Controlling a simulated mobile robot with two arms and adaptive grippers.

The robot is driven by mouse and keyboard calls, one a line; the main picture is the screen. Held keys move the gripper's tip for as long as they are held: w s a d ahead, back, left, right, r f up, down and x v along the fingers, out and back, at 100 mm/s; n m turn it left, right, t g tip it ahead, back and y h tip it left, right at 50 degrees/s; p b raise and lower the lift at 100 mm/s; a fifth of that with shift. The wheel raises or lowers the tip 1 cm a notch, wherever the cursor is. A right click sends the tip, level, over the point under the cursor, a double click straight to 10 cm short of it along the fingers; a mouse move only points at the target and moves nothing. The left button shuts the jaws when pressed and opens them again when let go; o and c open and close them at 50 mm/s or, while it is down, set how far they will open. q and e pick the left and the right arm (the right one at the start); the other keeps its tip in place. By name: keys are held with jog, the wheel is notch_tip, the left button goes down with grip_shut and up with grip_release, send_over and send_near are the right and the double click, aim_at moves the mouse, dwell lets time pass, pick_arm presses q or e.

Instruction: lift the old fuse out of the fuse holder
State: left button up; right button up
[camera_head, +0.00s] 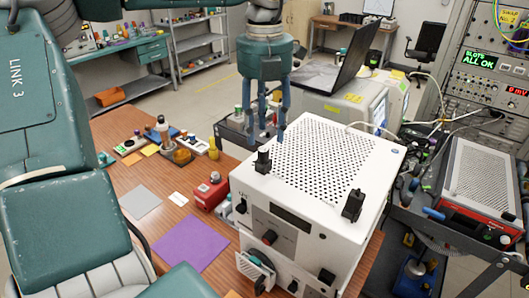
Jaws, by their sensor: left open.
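My left gripper (266,135) hangs with its blue fingers pointing down over the rear left part of the white box's perforated top. The fingers are spread and nothing shows between them. The white box (375,165) stands on the wooden table, with black fittings on its top edges and knobs and small black parts on its front. I cannot make out which small part is the fuse holder, and the old fuse cannot be told apart at this size. My right gripper is not in view.
A purple mat (190,245) lies bare on the table (150,222). A laptop (330,72) stands behind. A rack instrument (482,185) is at right.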

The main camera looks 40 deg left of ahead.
aim_at(263, 149)
pick_arm(q)
jog(key=shift+s+f, duration=0.1)
jog(key=shift+f, duration=0.6)
jog(key=f+p, duration=0.2)
jog(key=f, duration=0.1)
jog(key=f+p, duration=0.1)
jog(key=shift+a+f, duration=0.2)
jog(key=shift+a, duration=0.1)
jog(key=shift+f, duration=0.3)
jog(key=shift+a+f, duration=0.1)
jog(key=shift+w, duration=0.2)
jog(key=shift+c, duration=0.5)
jog(key=c, duration=0.9)
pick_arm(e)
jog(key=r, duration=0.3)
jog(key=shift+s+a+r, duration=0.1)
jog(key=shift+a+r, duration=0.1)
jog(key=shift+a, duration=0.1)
